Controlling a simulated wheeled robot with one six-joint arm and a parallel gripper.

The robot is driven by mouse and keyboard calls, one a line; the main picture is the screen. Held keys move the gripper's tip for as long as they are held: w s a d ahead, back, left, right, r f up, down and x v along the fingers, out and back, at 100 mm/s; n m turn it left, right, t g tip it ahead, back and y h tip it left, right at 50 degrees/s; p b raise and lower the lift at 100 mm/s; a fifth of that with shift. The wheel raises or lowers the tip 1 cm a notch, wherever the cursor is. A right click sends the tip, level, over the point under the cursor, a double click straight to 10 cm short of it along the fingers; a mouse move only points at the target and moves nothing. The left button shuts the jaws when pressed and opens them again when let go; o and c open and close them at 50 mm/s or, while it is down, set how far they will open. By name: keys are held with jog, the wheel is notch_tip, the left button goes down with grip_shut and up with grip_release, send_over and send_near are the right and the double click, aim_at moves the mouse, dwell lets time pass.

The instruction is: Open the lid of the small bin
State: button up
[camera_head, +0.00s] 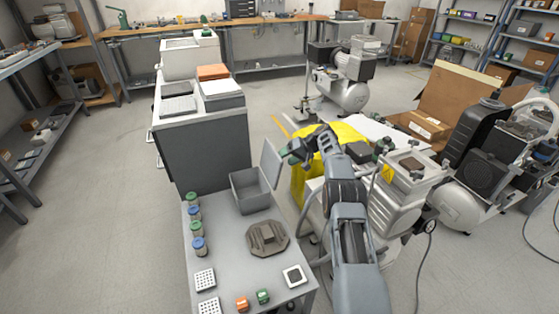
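The small grey bin (246,203) stands at the far end of the grey cart top, with its top uncovered and its inside in view. Its lid (271,164) stands raised, nearly upright, on the bin's right side. My gripper (288,154) is just right of the raised lid, higher than the bin. I cannot tell whether it touches the lid. The fingertips are small and partly lost against the yellow cloth, so whether they are open or shut is unclear.
Several jars (194,221) line the cart's left edge. A brownish octagonal part (267,238) lies in front of the bin. Perforated white blocks, small orange and green boxes and a white square sit nearer. A yellow cloth (345,133) and compressor machinery stand right of the cart.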

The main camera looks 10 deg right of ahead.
jog(key=p+v, duration=0.1)
jog(key=v, duration=0.8)
jog(key=shift+a+r, duration=0.25)
jog(key=shift+r, duration=0.05)
